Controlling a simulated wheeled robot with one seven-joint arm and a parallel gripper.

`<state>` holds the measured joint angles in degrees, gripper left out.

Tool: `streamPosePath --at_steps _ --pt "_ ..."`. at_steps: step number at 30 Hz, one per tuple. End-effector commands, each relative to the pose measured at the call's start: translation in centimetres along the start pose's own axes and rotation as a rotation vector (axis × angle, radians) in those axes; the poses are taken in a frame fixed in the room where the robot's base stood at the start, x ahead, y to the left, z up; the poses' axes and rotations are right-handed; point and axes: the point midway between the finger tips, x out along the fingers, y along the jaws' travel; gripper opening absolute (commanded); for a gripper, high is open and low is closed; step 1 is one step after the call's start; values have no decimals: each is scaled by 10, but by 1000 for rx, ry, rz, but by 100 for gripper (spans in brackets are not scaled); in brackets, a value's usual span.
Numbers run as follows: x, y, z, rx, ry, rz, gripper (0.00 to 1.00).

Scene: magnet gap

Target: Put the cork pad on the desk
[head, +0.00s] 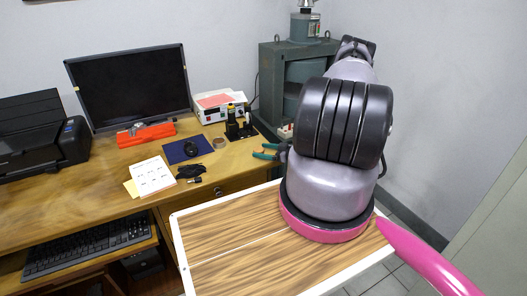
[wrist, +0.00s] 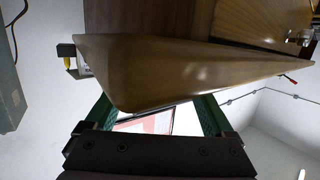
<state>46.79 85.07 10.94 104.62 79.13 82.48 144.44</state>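My gripper (head: 264,151) shows in the head view as two teal fingertips spread apart, just off the desk's right front part. In the wrist view its green fingers (wrist: 158,114) are wide apart, with nothing seen held between them. The wooden desk (head: 226,170) runs along the back wall; its edge and corner (wrist: 150,75) fill the upper middle of the wrist view, close to the fingers. A small round brown thing (head: 219,143) on the desk may be the cork pad, but I cannot tell. No cork pad is clearly seen in the wrist view.
The desk holds a monitor (head: 130,88), a red level (head: 146,134), a blue mat (head: 188,150), papers (head: 152,175) and a white instrument box (head: 218,105). A grey-green magnet frame (head: 270,80) stands at the right behind my arm. A wood-topped white-edged surface (head: 230,240) is in front.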

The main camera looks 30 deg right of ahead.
Motion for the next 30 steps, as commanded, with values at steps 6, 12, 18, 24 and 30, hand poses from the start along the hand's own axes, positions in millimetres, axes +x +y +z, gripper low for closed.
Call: streamPosePath --at_steps 6,12,18,24,30 --pt "0 0 -1 0 0 0 87" --pt "-17 1 -3 2 -1 3 87" --pt "-61 1 -3 1 -2 3 87" --pt "-99 1 -3 0 -1 3 87" --pt "-118 0 -3 1 0 1 87"
